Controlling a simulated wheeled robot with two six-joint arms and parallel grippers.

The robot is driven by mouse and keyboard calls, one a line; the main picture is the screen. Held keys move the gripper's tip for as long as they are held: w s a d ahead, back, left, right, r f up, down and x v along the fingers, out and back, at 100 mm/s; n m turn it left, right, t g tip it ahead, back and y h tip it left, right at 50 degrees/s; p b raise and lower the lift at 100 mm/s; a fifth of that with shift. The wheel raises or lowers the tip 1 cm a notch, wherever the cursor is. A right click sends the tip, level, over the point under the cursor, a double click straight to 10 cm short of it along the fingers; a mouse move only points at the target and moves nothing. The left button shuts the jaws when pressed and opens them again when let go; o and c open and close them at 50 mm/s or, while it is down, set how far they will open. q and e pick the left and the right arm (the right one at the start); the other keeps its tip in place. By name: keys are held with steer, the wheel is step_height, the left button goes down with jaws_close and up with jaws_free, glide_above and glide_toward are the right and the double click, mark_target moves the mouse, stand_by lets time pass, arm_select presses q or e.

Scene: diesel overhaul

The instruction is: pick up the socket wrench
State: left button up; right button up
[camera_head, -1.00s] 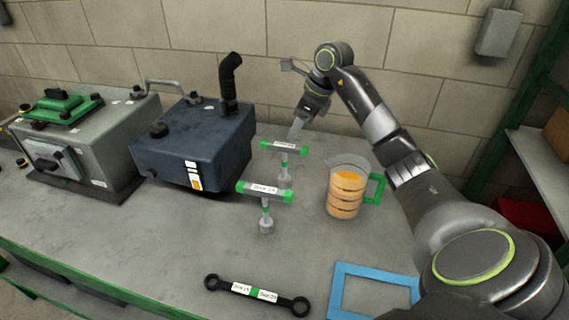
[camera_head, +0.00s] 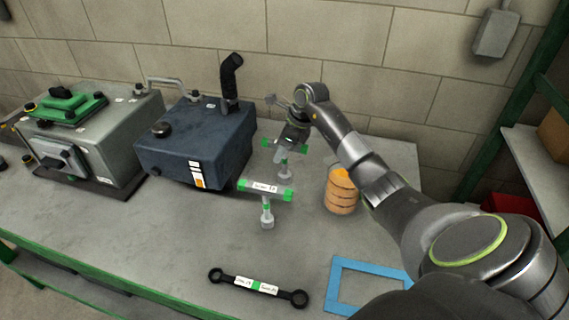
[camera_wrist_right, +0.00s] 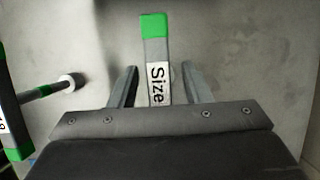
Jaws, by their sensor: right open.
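Two T-handled socket wrenches stand upright on the bench, each with green handle ends and a white size label. My right gripper (camera_head: 281,154) is at the far socket wrench (camera_head: 285,172), over its handle and partly hiding it. In the right wrist view, that handle (camera_wrist_right: 154,45) with "Size" on its label lies between the two spread fingers (camera_wrist_right: 156,75), with a gap on each side. The nearer socket wrench (camera_head: 266,190) stands apart in front; its handle also shows at the left edge of the wrist view (camera_wrist_right: 10,130). My left gripper is not in view.
A dark blue tank (camera_head: 190,148) with a black pipe stands to the left, beside a grey machine (camera_head: 105,140). A jug of orange liquid (camera_head: 341,192) is at the right, partly behind my arm. A double-ended ring spanner (camera_head: 257,287) and blue frame (camera_head: 338,285) lie in front.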

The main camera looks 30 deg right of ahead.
steer(key=shift+c, duration=0.3)
jaws_close()
steer(key=shift+r, duration=0.15)
steer(key=shift+w+r, duration=0.1)
steer(key=shift+r, duration=0.3)
step_height(320, 180, up, 8)
steer(key=b, duration=0.3)
steer(key=shift+r, duration=0.5)
